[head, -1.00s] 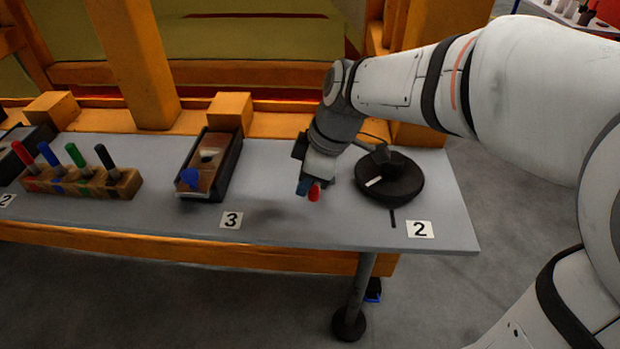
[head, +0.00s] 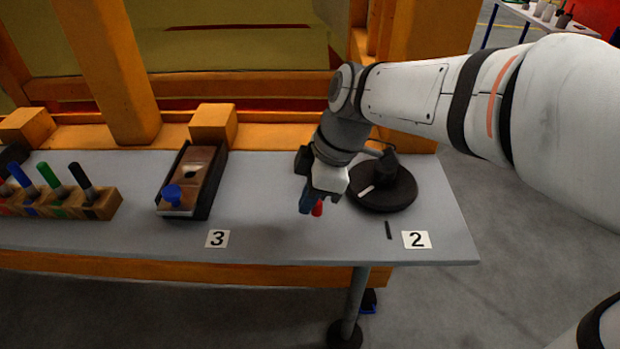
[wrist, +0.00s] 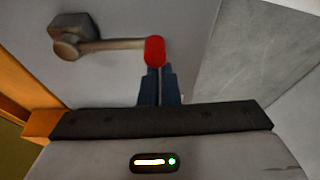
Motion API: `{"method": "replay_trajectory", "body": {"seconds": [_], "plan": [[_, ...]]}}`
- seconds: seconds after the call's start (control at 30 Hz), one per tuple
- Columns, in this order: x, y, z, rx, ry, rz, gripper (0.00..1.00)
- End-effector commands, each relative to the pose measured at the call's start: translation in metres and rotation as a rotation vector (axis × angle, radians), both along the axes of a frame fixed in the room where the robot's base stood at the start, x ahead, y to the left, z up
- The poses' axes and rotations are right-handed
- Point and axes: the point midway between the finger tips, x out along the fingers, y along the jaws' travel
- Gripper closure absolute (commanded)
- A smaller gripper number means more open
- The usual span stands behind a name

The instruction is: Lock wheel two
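The dark round wheel (head: 382,190) lies on the grey table above the label 2 (head: 416,240). My gripper (head: 311,207) is just left of it, low over the table. In the wrist view its dark blue fingers (wrist: 159,88) are close together, with at most a thin gap. A lever (wrist: 112,45) reaches from a grey block (wrist: 73,30) to a red tip (wrist: 155,50) right at the fingertips. The red tip also shows beside the fingers in the head view (head: 318,208). Contact is unclear. The lever's far end is hidden behind my gripper in the head view.
A dark tray (head: 200,172) with a blue knob stands left, above the label 3 (head: 217,238). A wooden rack (head: 100,203) holds several coloured handles. Orange posts and beams line the back. The table ends to the right of label 2.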

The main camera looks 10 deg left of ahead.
Motion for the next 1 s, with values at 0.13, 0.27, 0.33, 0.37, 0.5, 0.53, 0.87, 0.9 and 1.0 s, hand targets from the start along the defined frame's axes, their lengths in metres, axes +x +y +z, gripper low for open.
{"method": "replay_trajectory", "body": {"seconds": [0.13,0.27,0.33,0.37,0.5,0.53,0.87,0.9,1.0], "plan": [[-0.001,-0.001,-0.003,-0.007,0.005,0.001,1.0],[-0.003,0.01,-0.003,-0.006,0.004,0.003,1.0],[-0.006,0.02,-0.002,-0.005,0.003,0.001,1.0],[-0.007,0.026,-0.002,-0.005,0.002,0.001,1.0],[-0.005,0.031,0.022,0.0,-0.005,-0.008,1.0],[-0.004,0.028,0.029,0.0,-0.004,-0.009,1.0],[0.002,0.009,0.085,-0.002,-0.001,-0.01,1.0],[0.003,0.008,0.088,-0.002,-0.001,-0.01,1.0],[0.003,0.005,0.093,-0.002,-0.001,-0.011,1.0]]}}
